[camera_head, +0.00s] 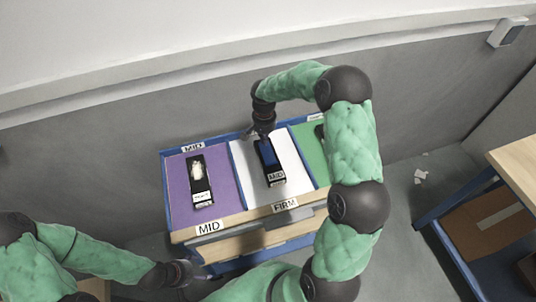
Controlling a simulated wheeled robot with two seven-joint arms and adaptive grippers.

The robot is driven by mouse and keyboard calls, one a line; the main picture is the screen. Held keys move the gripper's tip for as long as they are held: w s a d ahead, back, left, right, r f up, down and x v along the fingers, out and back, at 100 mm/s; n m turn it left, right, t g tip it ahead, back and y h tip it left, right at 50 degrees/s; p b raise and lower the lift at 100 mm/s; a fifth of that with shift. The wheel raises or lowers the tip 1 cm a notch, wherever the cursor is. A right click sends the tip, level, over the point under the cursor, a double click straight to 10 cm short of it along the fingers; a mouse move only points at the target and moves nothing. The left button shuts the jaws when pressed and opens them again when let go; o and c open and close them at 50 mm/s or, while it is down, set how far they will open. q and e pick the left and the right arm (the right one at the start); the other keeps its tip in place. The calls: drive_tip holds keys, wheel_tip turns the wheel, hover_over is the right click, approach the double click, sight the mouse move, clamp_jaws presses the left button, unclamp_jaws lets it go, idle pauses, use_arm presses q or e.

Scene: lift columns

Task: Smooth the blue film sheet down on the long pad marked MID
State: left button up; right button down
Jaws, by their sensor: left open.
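A long dark pad (271,171) with a white MID label at its near end lies on the white section of the bench top. The blue film sheet (267,152) shows on the upper part of this pad. My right gripper (261,133) points down at the pad's far end, just by the film's top edge. I cannot tell whether it touches the film, or whether its jaws are open or shut. My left gripper (198,273) is low in front of the bench, open, apart from the pads.
Another dark pad (199,170) with a whitish patch lies on the purple section. My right arm covers much of the green section (309,150). Front-edge labels read MID (208,227) and FIRM (285,205). A wooden table (518,160) stands at right.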

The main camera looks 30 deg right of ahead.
drive_tip(key=shift+f+b, duration=0.6)
drive_tip(key=shift+f, duration=0.4)
idle(0.8)
drive_tip(key=shift+r, duration=0.1)
wheel_tip(320, 180, up, 8)
drive_tip(key=p, duration=0.5)
drive_tip(key=shift+r, duration=0.2)
drive_tip(key=shift+r, duration=0.1)
idle(1.1)
